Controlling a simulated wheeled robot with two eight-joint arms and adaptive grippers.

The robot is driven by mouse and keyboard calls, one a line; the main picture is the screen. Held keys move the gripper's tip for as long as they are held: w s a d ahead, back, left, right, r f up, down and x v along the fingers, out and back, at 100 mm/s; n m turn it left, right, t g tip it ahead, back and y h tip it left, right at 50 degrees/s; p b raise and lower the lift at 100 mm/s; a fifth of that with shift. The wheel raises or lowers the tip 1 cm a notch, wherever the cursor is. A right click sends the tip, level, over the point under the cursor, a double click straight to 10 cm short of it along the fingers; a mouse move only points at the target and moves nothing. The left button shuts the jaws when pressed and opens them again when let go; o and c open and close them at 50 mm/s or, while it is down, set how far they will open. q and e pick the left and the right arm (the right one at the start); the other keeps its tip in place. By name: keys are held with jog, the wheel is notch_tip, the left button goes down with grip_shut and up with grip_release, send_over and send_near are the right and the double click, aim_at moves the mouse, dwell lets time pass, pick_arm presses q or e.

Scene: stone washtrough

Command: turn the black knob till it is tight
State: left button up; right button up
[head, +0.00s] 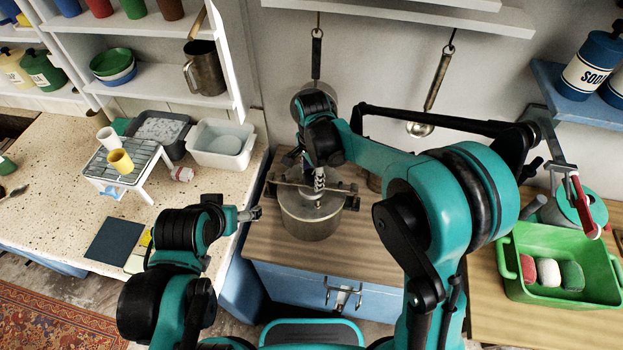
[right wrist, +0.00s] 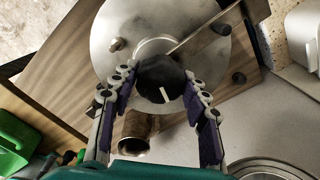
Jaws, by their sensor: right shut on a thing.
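The black knob (right wrist: 160,78) sits at the lid's middle in the right wrist view and has a white mark pointing down in the picture. My right gripper (right wrist: 160,85) has a finger on each side of it and is shut on it. The round metal lid (right wrist: 95,45) lies behind the knob, with small dark studs near its rim. In the head view the metal pot (head: 309,219) stands on the wooden counter, with my right gripper (head: 319,183) above it hiding the knob. My left gripper (head: 256,213) is left of the pot, apart from it; its finger opening is unclear.
A brown metal cup (right wrist: 137,135) stands close to the pot. A green tub (head: 557,292) with sponges is at right. A white rack (head: 128,160) with cups and a white basin (head: 220,145) are at left. A ladle (head: 430,100) hangs behind.

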jog(key=m, duration=0.6)
jog(key=shift+m+b, duration=0.3)
jog(key=m, duration=0.6)
jog(key=shift+m, duration=0.3)
jog(key=o, duration=0.9)
